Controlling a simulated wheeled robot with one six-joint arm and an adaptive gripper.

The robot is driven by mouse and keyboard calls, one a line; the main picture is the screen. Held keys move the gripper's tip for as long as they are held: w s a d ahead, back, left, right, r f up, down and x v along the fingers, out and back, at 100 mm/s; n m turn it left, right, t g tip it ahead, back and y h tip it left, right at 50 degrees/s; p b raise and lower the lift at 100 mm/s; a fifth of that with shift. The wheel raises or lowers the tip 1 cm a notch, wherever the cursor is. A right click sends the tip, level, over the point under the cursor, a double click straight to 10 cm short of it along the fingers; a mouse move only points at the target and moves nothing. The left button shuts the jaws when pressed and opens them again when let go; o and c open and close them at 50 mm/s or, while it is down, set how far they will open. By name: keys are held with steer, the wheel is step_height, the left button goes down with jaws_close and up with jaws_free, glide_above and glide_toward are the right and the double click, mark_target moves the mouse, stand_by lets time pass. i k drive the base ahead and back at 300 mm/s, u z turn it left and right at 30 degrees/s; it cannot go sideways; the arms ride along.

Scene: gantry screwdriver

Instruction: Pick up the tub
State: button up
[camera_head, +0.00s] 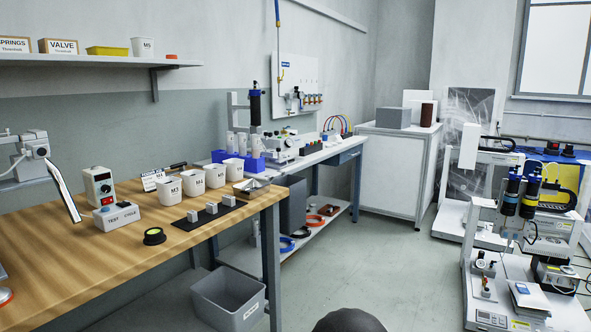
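Several white tubs stand in a row on the wooden workbench. The nearest tub (170,192) is marked M3; to its right are a second tub (193,183), a third tub (215,176) and a fourth tub (235,169). Another white tub (143,47) stands on the wall shelf. A larger grey open bin (230,300) sits on the floor by the bench. I cannot tell which one "the tub" means. My gripper is not in view; only a dark rounded shape shows at the bottom edge.
The wooden bench (95,255) also bears a black mat (212,213) with small grey blocks, a black round button (154,236), a test box (116,216) and a control unit (98,186). The floor (360,255) is clear between it and the machines (520,260) at right.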

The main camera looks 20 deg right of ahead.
mark_target(235, 168)
steer(key=z, duration=0.15)
steer(key=k, duration=0.25)
steer(key=z, duration=0.7)
steer(key=i, duration=0.9)
steer(key=u, duration=0.25)
